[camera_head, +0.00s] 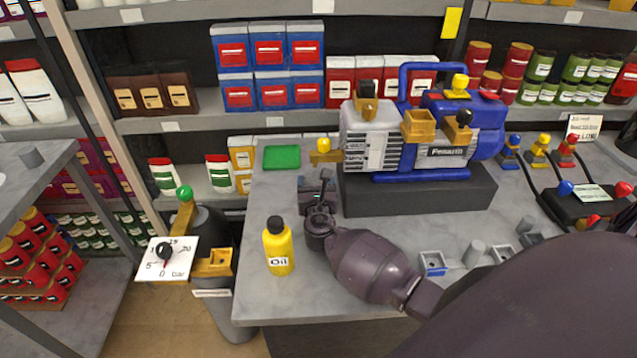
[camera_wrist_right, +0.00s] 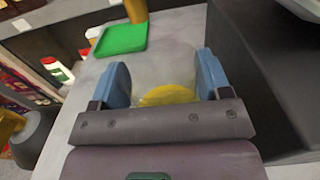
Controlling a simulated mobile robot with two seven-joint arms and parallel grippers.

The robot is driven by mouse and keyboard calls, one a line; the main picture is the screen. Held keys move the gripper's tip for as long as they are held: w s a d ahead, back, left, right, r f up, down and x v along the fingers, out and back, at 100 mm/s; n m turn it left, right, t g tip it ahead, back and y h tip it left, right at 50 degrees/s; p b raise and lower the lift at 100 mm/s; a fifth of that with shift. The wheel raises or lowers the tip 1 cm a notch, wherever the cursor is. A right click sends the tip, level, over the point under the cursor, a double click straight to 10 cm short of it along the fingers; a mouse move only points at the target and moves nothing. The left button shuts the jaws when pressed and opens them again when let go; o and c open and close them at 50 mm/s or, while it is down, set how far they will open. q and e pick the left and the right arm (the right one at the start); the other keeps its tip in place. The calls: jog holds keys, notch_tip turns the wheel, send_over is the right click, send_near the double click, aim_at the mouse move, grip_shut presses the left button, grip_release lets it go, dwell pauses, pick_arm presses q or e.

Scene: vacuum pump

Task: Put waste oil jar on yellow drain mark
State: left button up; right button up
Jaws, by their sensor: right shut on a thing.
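My right gripper (camera_head: 318,188) is by the near left corner of the pump's dark base, above the grey worktop. In the right wrist view its blue fingers (camera_wrist_right: 163,80) are spread around a clear, see-through jar (camera_wrist_right: 160,68), taken to be the waste oil jar, and are shut on it. A yellow patch (camera_wrist_right: 168,95) shows low between the fingers; I cannot tell whether it is the drain mark or something in the jar. In the head view the gripper mostly hides the jar, and no yellow mark is clear there. My left gripper is not in view.
The blue and grey vacuum pump (camera_head: 425,130) stands on a dark block (camera_head: 420,190). A yellow drain fitting (camera_head: 325,150) sticks out at its left. A green tray (camera_head: 281,157) lies behind. A yellow oil bottle (camera_head: 278,250) stands near the worktop's left edge.

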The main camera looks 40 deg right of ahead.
jog(key=shift+a+r, duration=0.1)
jog(key=shift+a, duration=0.05)
jog(key=o, duration=1)
jog(key=shift+r, duration=0.1)
jog(key=v, duration=1.2)
